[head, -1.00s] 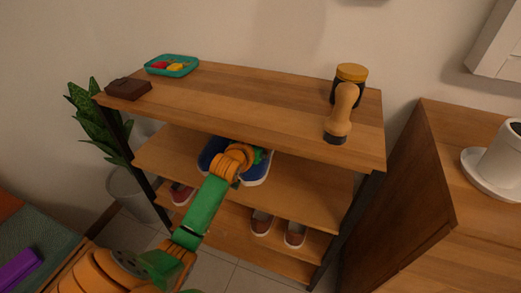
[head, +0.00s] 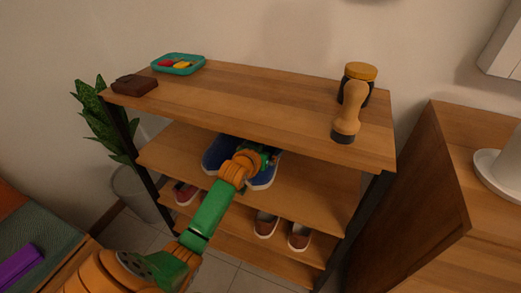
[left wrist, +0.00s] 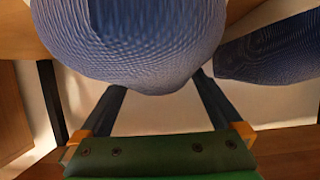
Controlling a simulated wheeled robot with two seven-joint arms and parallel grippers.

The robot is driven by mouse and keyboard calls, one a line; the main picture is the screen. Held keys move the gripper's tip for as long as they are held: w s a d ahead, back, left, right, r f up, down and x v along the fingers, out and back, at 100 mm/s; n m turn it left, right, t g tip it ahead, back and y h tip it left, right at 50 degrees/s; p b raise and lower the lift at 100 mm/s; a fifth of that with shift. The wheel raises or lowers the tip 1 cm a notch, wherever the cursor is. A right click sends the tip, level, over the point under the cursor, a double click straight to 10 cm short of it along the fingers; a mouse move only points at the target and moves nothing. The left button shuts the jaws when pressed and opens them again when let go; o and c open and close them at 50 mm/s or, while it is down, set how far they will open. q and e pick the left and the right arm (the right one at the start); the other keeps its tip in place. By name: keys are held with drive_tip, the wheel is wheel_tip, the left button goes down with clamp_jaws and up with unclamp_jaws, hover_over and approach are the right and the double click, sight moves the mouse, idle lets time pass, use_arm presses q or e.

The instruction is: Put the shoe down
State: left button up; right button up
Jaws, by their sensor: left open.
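A pair of blue shoes with white soles stands on the middle shelf of the wooden rack; the left blue shoe (head: 216,154) and the right blue shoe (head: 263,179) are partly hidden by my left arm. My left gripper (left wrist: 160,95) is open, with its two dark fingers apart. In the left wrist view one blue shoe (left wrist: 135,45) fills the top, just beyond and between the fingertips. The other blue shoe (left wrist: 275,45) is to the right. Whether the fingers touch the shoe, I cannot tell. My right gripper is not in view.
The rack's top shelf (head: 250,95) is close above my left arm. Brown shoes (head: 265,225) stand on the lower shelf. A cabinet (head: 420,190) is at right.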

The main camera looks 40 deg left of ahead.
use_arm(q)
drive_tip(key=p+v, duration=0.3)
drive_tip(key=v, duration=0.7)
drive_tip(key=shift+s+d+r, duration=0.1)
drive_tip(key=shift+s+r, duration=0.1)
drive_tip(key=shift+s, duration=0.4)
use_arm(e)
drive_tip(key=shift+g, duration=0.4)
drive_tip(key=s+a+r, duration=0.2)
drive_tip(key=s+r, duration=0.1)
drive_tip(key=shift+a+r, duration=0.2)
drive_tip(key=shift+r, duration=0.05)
